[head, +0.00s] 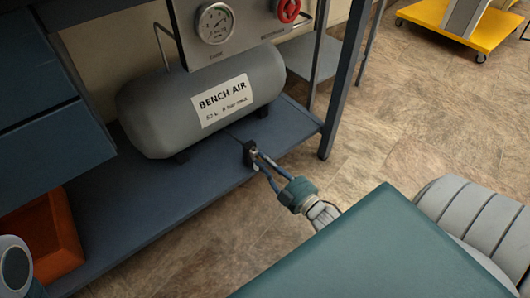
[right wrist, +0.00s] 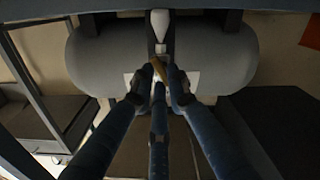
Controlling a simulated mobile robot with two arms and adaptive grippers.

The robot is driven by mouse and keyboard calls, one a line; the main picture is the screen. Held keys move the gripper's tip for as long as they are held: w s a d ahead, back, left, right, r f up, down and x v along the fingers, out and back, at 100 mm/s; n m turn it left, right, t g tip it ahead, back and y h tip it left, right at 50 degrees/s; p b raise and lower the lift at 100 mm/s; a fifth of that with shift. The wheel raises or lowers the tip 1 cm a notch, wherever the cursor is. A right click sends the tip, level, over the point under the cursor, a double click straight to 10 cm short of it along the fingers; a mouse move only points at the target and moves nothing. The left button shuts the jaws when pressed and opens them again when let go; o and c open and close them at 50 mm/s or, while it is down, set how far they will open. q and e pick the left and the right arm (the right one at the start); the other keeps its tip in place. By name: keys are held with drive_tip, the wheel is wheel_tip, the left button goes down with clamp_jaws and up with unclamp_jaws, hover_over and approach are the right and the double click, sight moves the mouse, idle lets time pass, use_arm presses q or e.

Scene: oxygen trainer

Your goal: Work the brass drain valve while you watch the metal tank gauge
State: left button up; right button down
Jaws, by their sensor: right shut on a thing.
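The grey tank (head: 150,112), labelled "BENCH AIR", lies on a blue lower shelf. The round white gauge (head: 216,23) is on the grey panel above it; its needle is too small to read surely. My right gripper (head: 251,155) reaches in low at the tank's front. In the right wrist view its fingertips (right wrist: 160,78) are closed around a brass piece, the drain valve (right wrist: 157,67), under the tank (right wrist: 215,55). The fingers hide most of the valve, and it cannot be made out in the head view. My left gripper is not in view.
A red handwheel (head: 288,10) is on the panel right of the gauge. An orange bin (head: 50,240) stands at the shelf's left end, below blue drawers (head: 50,150). A bench leg (head: 343,85) stands right of the tank. A yellow cart (head: 480,35) is far off; the floor between is clear.

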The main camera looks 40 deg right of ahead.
drive_tip(key=c, duration=1.7)
unclamp_jaws()
drive_tip(key=shift+s, duration=0.15)
drive_tip(key=s, duration=0.8)
drive_tip(key=s+d, duration=0.1)
drive_tip(key=s, duration=0.2)
drive_tip(key=shift+s, duration=0.4)
